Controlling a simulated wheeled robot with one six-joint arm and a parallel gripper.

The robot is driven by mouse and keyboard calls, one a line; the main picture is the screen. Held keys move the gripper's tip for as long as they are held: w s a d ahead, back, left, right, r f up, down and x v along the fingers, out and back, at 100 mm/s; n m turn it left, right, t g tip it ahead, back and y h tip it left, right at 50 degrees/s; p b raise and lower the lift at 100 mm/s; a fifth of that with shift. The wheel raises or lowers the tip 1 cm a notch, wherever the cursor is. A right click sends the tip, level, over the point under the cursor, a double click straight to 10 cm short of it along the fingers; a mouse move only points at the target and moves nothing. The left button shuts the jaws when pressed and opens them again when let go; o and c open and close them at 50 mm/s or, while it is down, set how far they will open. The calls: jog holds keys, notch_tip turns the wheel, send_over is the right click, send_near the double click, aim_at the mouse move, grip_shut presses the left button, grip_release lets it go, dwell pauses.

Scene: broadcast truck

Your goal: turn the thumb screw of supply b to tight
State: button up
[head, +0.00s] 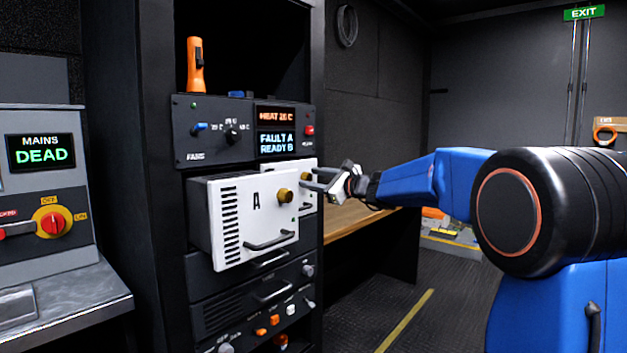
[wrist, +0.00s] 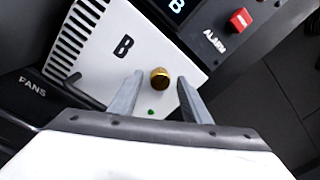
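Supply B (wrist: 110,55) is a white-faced unit marked "B", with a brass thumb screw (wrist: 160,78) and a small green light on its face. In the head view supply B (head: 304,203) is mostly hidden behind supply A, and its brass screw (head: 305,174) shows at my fingertips. My gripper (head: 312,180) is in front of that screw. In the wrist view the gripper (wrist: 158,84) is open, with one finger on each side of the screw and a gap on both sides. Whether the screw is tight cannot be told.
Supply A (head: 232,210), with its own brass screw and a handle, sticks out of the rack just left of my gripper. Above is a panel (head: 215,130) reading "FAULT A READY B" with a red alarm button (wrist: 241,19). The floor (head: 390,290) at right is open.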

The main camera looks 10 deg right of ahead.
jog(key=shift+s, duration=0.1)
jog(key=v, duration=1.7)
jog(key=shift+s+f, duration=0.1)
jog(key=shift+s, duration=0.05)
jog(key=s+a+f+n+g+h, duration=0.1)
jog(key=s+a+f+n+g, duration=0.1)
jog(key=s+a+f+n, duration=0.4)
jog(key=s+a+f+n+g, duration=0.1)
jog(key=s+a+f+g, duration=0.2)
jog(key=s, duration=0.4)
jog(key=s+a+f+n+g+h, duration=0.1)
jog(key=s+a+f+n+g, duration=0.2)
jog(key=s+f, duration=0.35)
jog(key=s+d+f+n+g+h, duration=0.1)
jog(key=s+d+f+n+h, duration=0.3)
jog(key=s, duration=0.7)
jog(key=s+d+f+n+g+h, duration=0.1)
jog(key=s+d+f+n+h, duration=0.3)
jog(key=s+f+n, duration=0.4)
notch_tip(320, 180, down, 4)
jog(key=s+d, duration=0.1)
jog(key=s, duration=0.1)
jog(key=shift+s+d+f+n, duration=0.15)
jog(key=shift+s+f+n, duration=0.05)
jog(key=shift+s+n, duration=0.15)
